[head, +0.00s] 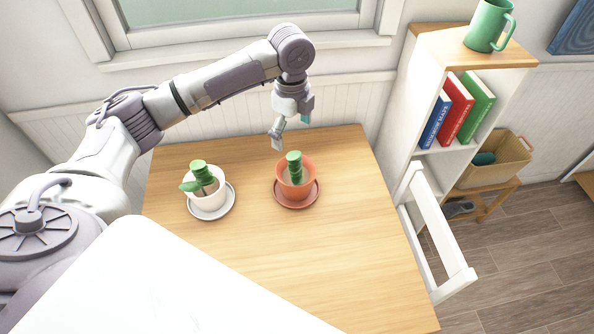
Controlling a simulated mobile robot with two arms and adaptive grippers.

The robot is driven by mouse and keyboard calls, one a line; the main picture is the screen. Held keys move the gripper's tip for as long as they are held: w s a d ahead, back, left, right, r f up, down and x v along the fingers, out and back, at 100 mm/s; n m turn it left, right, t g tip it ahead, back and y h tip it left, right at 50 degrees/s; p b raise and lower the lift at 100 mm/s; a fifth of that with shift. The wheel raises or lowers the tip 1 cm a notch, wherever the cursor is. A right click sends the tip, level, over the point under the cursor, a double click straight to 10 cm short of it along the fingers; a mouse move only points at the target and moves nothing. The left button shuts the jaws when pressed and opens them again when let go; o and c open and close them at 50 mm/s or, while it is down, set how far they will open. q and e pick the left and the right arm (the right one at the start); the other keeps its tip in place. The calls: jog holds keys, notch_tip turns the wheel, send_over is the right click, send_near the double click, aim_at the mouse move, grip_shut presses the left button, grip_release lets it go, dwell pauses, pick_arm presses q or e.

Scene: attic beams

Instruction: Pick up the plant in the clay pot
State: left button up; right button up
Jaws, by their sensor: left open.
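The plant in the clay pot (294,165) stands on the wooden table, in an orange-brown pot (296,187) on a matching saucer (281,199). The plant is a stubby green stem. My left gripper (291,142) is open and empty, hanging fingers down just above and behind the plant. One finger is left of the stem top and the other is slightly right and farther back. I cannot tell whether it touches the plant. My right gripper is not in the head view.
A second green plant in a white pot (211,194) stands on a white saucer to the left. The wooden table (260,250) is otherwise clear. A white chair (437,235) stands at its right edge. A shelf with books (461,107) and a green mug (487,26) is at right.

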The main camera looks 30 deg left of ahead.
aim_at(293, 149)
pick_arm(q)
notch_tip(293, 149, down, 4)
jog(key=shift+w+a+f, duration=0.1)
jog(key=shift+a+f, duration=0.05)
notch_tip(293, 149, down, 4)
jog(key=shift+f+p, duration=0.15)
jog(key=shift+p, duration=0.65)
jog(key=shift+f, duration=0.55)
jog(key=c, duration=1.3)
jog(key=shift+c, duration=0.6)
